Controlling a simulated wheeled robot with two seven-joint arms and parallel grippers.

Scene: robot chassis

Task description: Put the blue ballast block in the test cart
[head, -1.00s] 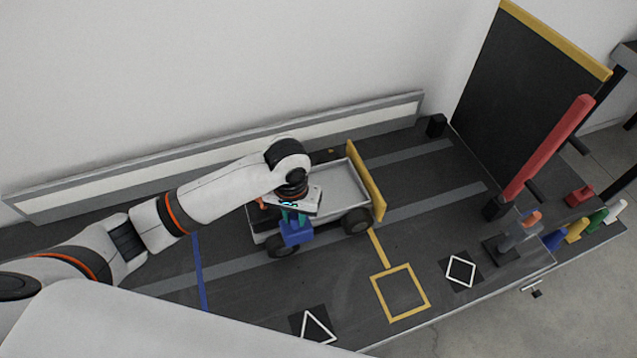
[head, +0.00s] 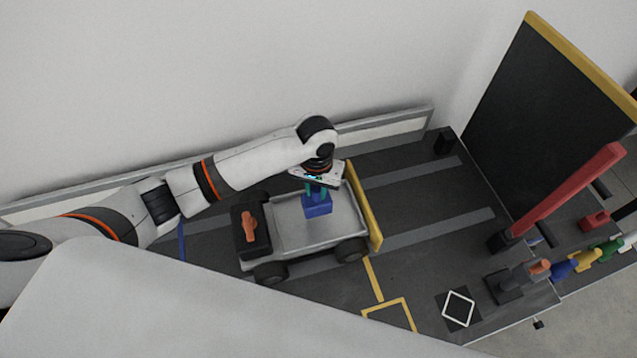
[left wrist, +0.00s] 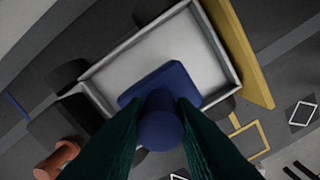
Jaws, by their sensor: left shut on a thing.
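The blue ballast block (head: 317,207) is a blue box with a round knob on top. My left gripper (head: 317,190) is shut on its knob and holds it over the tray of the test cart (head: 285,238). In the left wrist view the block (left wrist: 165,82) shows between my green fingers (left wrist: 160,120), with the pale tray floor (left wrist: 150,65) around it. I cannot tell whether the block touches the floor. The cart has black wheels, a yellow end board (head: 364,208) and an orange knob (head: 250,227). My right gripper is not in view.
A red bar (head: 570,190) slants up at the right beside a large black panel (head: 545,110). Several coloured pegs (head: 585,260) stand on the right edge. A yellow outlined square (head: 390,312) and a white diamond mark (head: 458,309) lie in front of the cart.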

